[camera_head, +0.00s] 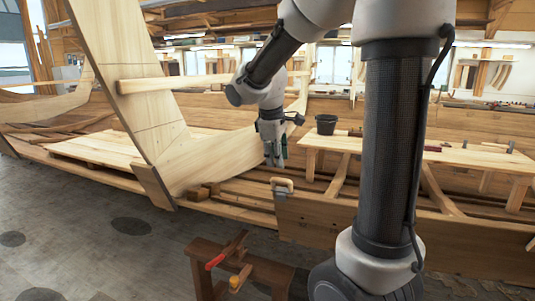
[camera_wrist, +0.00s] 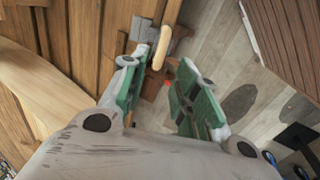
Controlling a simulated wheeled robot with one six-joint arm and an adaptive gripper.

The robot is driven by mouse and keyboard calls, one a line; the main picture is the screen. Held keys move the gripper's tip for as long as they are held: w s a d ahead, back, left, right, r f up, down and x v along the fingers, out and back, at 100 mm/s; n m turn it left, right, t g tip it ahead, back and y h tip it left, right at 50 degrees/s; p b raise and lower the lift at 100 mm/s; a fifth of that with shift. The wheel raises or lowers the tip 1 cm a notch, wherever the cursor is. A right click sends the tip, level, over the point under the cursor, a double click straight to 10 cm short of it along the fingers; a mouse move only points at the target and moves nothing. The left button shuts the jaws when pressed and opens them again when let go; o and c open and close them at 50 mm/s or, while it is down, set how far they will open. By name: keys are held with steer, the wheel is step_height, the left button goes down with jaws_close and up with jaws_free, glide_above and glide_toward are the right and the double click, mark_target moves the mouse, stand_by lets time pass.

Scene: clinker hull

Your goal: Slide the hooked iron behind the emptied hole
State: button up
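The hooked iron (camera_head: 283,190), a grey metal piece with a pale wooden handle, sits over the top edge of the front hull plank (camera_head: 330,217) near its left end. In the wrist view its grey metal (camera_wrist: 146,30) and upright-looking handle (camera_wrist: 162,46) show just beyond my fingers. My gripper (camera_head: 275,163) hangs fingers-down a little above and left of the iron. In the wrist view my gripper (camera_wrist: 158,78) has its green-padded fingers apart, with nothing held between them. The emptied hole cannot be made out in either view.
A low wooden stand (camera_head: 240,268) with red and orange-handled tools is in front of the hull. A workbench (camera_head: 440,153) with a dark bucket (camera_head: 326,124) stands behind. The tall stem board (camera_head: 130,80) rises at left. Grey floor (camera_head: 100,245) is open at front left.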

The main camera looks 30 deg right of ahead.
mark_target(281, 179)
steer(key=shift+x, duration=4.4)
steer(key=shift+s+f, duration=0.1)
steer(key=shift+s, duration=0.1)
jaws_close()
